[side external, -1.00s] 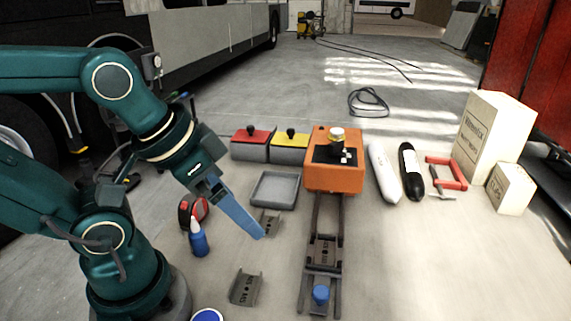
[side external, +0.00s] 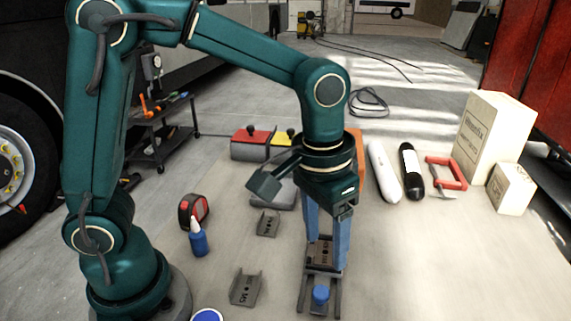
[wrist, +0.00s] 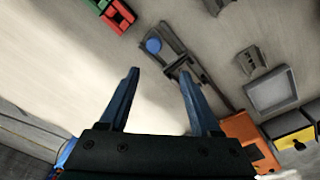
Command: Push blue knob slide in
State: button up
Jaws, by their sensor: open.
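The blue knob (side external: 320,294) stands at the near end of a dark slide rail (side external: 337,297). It also shows in the wrist view (wrist: 153,46), just beyond my fingertips. A dark marked bracket piece (side external: 319,254) sits on the rail behind the knob. The orange box (side external: 361,150) at the rail's far end is mostly hidden behind my arm; part shows in the wrist view (wrist: 240,126). My gripper (side external: 328,256) points down over the rail, behind the knob in the side view. Its blue fingers (wrist: 160,74) are apart and empty. I cannot tell whether they touch the rail.
Two loose brackets (side external: 268,223) (side external: 245,288) lie left of the rail. A grey tray (wrist: 270,91), a red-lidded bin (side external: 250,142) and a yellow-lidded bin (side external: 283,140) stand behind. A blue bottle (side external: 198,240) is at left. White (side external: 383,172) and black (side external: 411,172) cylinders lie right.

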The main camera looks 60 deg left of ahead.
aim_at(322, 290)
jog(key=f, duration=0.1)
jog(key=d+f, duration=0.1)
jog(key=f+g, duration=0.1)
jog(key=shift+s+d+f+m, duration=0.2)
jog(key=shift+s+m, duration=0.1)
jog(key=shift+s, duration=0.1)
jog(key=shift+f, duration=2.35)
grip_shut()
